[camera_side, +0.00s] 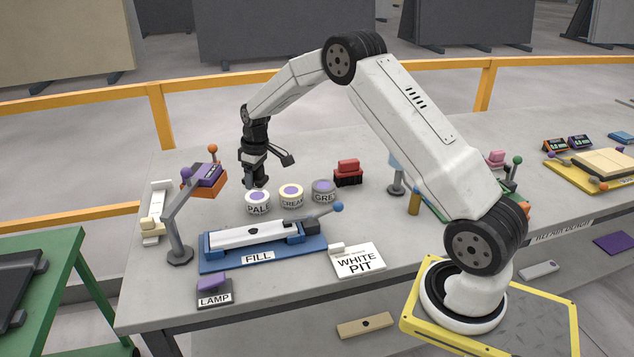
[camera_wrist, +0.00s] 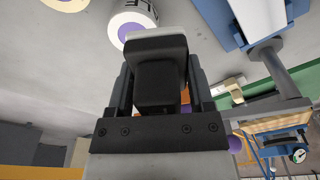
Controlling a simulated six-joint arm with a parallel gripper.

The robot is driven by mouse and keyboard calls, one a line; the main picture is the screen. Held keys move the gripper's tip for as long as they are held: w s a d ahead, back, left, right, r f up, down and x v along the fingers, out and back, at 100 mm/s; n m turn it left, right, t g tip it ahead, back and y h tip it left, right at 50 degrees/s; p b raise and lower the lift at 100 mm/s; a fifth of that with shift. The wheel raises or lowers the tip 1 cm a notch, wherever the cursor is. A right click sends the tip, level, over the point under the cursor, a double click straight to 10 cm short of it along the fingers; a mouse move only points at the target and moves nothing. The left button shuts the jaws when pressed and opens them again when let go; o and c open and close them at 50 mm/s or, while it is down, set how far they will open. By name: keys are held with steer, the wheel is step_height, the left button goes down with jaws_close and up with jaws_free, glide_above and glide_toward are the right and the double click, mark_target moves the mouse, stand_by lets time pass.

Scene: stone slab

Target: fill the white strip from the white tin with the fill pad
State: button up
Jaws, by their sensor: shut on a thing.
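My gripper (camera_side: 256,182) points down just behind the row of tins. In the wrist view my gripper (camera_wrist: 158,95) is shut on a dark block with a pale edge, apparently the fill pad (camera_wrist: 160,72). The white strip (camera_side: 250,234) lies in the blue fixture labelled FILL (camera_side: 300,257); its end shows in the wrist view (camera_wrist: 262,18). I cannot tell whether the pad touches a tin.
A lamp on a grey stand (camera_side: 178,230) rises left of the fixture. A red-and-black block (camera_side: 348,173) sits right of the tins. A WHITE PIT card (camera_side: 358,261) and a LAMP switch (camera_side: 214,292) lie in front.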

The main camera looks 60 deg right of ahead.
mark_target(256, 195)
steer(key=shift+m, duration=0.9)
steer(key=shift+w+d+r, duration=0.15)
steer(key=shift+w+d, duration=1.4)
steer(key=shift+d, duration=0.15)
steer(key=shift+f, duration=3)
steer(key=shift+f, duration=0.65)
steer(key=shift+r, duration=0.1)
steer(key=shift+r, duration=3.5)
steer(key=shift+a, duration=0.1)
